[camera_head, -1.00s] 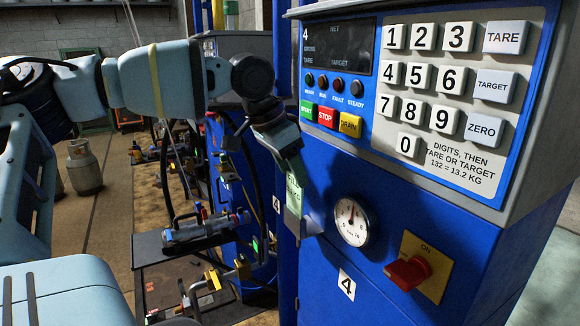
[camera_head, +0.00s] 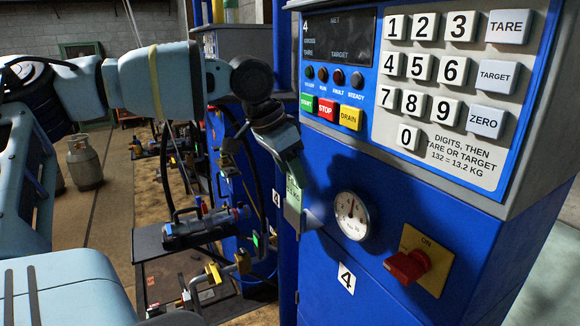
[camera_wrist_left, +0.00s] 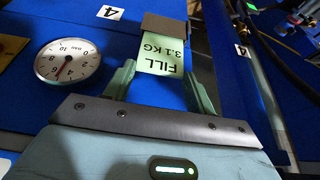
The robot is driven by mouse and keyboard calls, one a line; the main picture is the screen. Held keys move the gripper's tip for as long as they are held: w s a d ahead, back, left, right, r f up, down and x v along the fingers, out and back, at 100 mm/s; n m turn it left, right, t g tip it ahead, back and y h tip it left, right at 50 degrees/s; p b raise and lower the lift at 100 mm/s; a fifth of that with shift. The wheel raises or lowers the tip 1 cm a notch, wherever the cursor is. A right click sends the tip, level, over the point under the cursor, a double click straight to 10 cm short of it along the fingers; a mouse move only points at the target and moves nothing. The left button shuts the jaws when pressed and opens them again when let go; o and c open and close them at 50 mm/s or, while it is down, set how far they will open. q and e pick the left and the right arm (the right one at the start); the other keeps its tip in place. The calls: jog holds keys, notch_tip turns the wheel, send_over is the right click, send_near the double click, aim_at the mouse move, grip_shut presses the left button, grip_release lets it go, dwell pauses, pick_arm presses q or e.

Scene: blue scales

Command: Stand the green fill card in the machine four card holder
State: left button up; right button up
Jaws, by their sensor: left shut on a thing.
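My left gripper (camera_head: 292,172) is in front of the blue face of machine four, left of its dial. It is shut on the green fill card (camera_head: 293,194), which hangs below the fingers. In the left wrist view the gripper (camera_wrist_left: 159,76) has one finger at each side of the card (camera_wrist_left: 162,54), which reads "FILL 3.1 KG". The card's far end meets a grey-brown card holder (camera_wrist_left: 170,25) on the blue panel. I cannot tell whether that end is inside the holder or in front of it. My right gripper is not in view.
The pressure dial (camera_head: 352,215) is close to the right of the card. A red rotary switch (camera_head: 406,265) and a keypad (camera_head: 430,85) are further right.

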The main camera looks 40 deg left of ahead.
pick_arm(q)
jog(key=o, duration=1.3)
jog(key=shift+v, duration=3.95)
